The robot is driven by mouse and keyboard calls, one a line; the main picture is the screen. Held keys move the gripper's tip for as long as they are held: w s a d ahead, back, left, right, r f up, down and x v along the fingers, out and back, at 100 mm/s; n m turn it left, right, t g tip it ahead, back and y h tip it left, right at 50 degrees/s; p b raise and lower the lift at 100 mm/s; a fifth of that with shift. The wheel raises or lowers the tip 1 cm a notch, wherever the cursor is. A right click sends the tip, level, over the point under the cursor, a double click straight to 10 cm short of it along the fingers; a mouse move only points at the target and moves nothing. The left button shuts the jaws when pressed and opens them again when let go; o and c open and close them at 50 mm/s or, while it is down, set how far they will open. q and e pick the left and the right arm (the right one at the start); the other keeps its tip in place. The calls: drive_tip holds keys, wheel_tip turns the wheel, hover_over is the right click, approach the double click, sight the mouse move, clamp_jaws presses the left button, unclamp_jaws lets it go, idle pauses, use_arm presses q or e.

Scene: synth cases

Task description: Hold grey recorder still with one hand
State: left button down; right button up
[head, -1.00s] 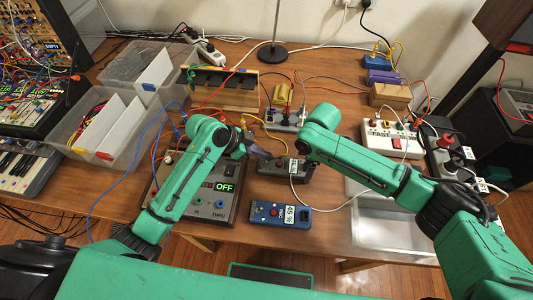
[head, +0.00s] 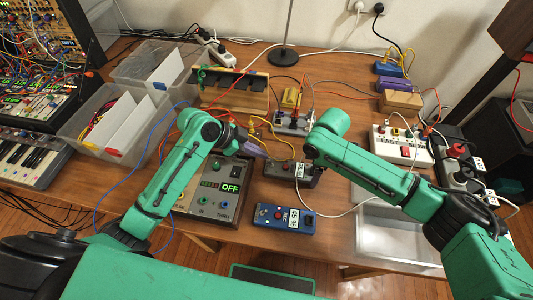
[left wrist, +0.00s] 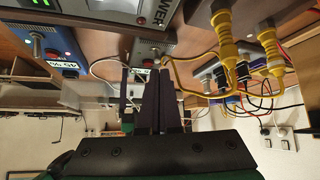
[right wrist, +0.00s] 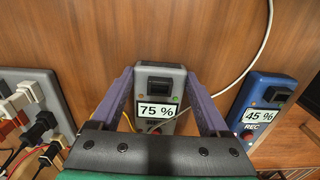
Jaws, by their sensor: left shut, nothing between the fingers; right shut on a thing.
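The grey recorder (head: 287,172) lies on the table near the middle, with a 75 % label and a dark switch. In the right wrist view the grey recorder (right wrist: 160,82) sits between the two purple fingers of my right gripper (right wrist: 160,88), which is shut on it. In the head view my right arm partly covers it. My left gripper (head: 259,150) is shut and empty, just left of and behind the grey recorder. Its closed fingers (left wrist: 155,95) fill the middle of the left wrist view.
A blue recorder (head: 283,219) marked 45 % lies in front. A grey box (head: 215,187) reading OFF stands to the left. Yellow cables (left wrist: 215,60) loop close to my left gripper.

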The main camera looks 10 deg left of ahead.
use_arm(q)
drive_tip(key=a+r, duration=0.1)
drive_tip(key=a, duration=0.1)
drive_tip(key=s+a+r, duration=0.1)
drive_tip(key=a, duration=0.1)
drive_tip(key=a+r, duration=0.2)
drive_tip(key=shift+s, duration=0.4)
use_arm(e)
drive_tip(key=o, duration=1.4)
wheel_tip(320, 180, up, 12)
drive_tip(key=shift+r, duration=0.1)
